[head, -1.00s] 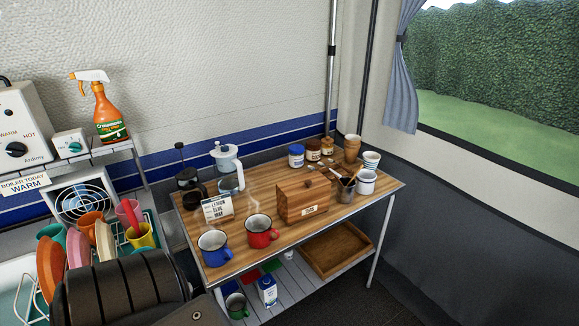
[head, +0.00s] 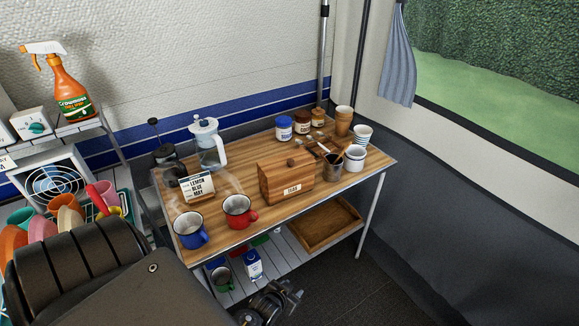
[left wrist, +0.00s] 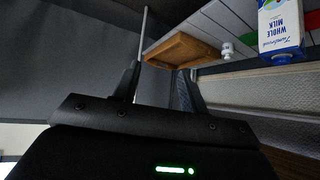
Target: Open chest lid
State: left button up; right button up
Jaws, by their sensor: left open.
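The chest (head: 285,183) is a small brown wooden box with a lid, a dark knob on top and a white label on its front. It stands on the wooden table top in the head view, and its lid is shut. My left gripper (head: 286,290) is low in front of the table, below the table top and apart from the chest. In the left wrist view its two fingers (left wrist: 160,74) are spread, with nothing between them. The chest does not show in the left wrist view. My right gripper is not in view.
A red mug (head: 239,212) and a blue mug (head: 190,231) stand left of the chest. A metal cup (head: 332,166) with utensils stands close on its right. Jars (head: 284,128) are behind. The lower shelf holds a wooden tray (head: 318,226) and a milk carton (head: 253,264).

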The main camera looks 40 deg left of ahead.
pick_arm(q)
jog(key=w+a+r+n+t+y, duration=0.1)
jog(key=w+a+r+t, duration=0.15)
jog(key=r, duration=0.65)
jog(key=w+a+r+n+t+y, duration=0.1)
jog(key=w+a+r, duration=0.25)
jog(key=r, duration=0.55)
jog(key=n+t+y+p, duration=0.1)
jog(key=n+t+y, duration=0.1)
jog(key=t+y, duration=0.15)
send_near(289, 162)
jog(key=shift+y, duration=0.35)
jog(key=p+x, duration=0.2)
jog(key=x, duration=0.6)
jog(key=shift+w+f, duration=0.1)
jog(key=shift+w, duration=0.3)
jog(key=shift+d, duration=0.1)
jog(key=shift+c, duration=0.4)
